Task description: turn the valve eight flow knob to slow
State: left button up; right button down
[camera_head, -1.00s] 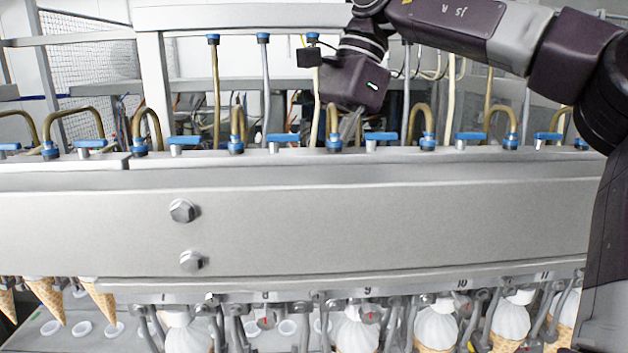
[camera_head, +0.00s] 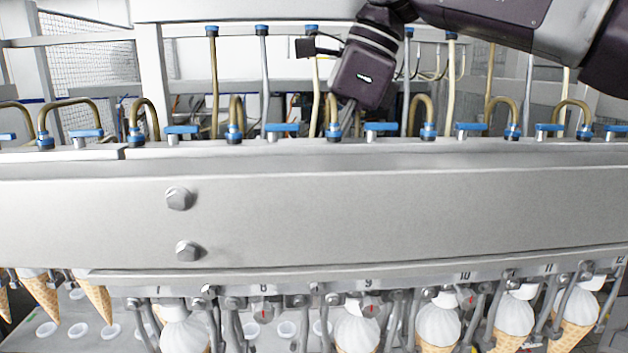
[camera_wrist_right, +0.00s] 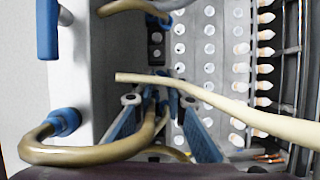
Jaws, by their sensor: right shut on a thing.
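The number 8 label (camera_head: 263,288) is on the lower edge of the machine's long grey beam. A small grey knob (camera_head: 265,312) with a red mark sits below it, but I cannot tell its setting. A blue handle (camera_head: 282,128) stands on the beam top roughly above the label. My right gripper (camera_head: 346,128) points down behind the beam top, right of that handle. It is shut on a blue fitting (camera_head: 334,133) at the foot of a bent brass pipe. In the wrist view its fingers (camera_wrist_right: 162,125) flank the pipe, and the grip is partly hidden. My left gripper is not in view.
Another blue handle (camera_head: 380,127) stands close right of my gripper. Bent brass pipes and upright hoses (camera_head: 315,85) crowd the beam top. Below the beam hang ice-cream cones (camera_head: 356,325) and metal levers. Two bolts (camera_head: 180,198) are on the beam's face.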

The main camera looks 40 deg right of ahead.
jog(key=shift+r+m+t, duration=0.1)
jog(key=shift+m+t, duration=0.2)
jog(key=shift+m, duration=0.3)
jog(key=c, duration=1.9)
grip_release()
jog(key=shift+a, duration=0.1)
jog(key=shift+c, duration=0.2)
jog(key=v, duration=1.2)
jog(key=shift+a, duration=0.2)
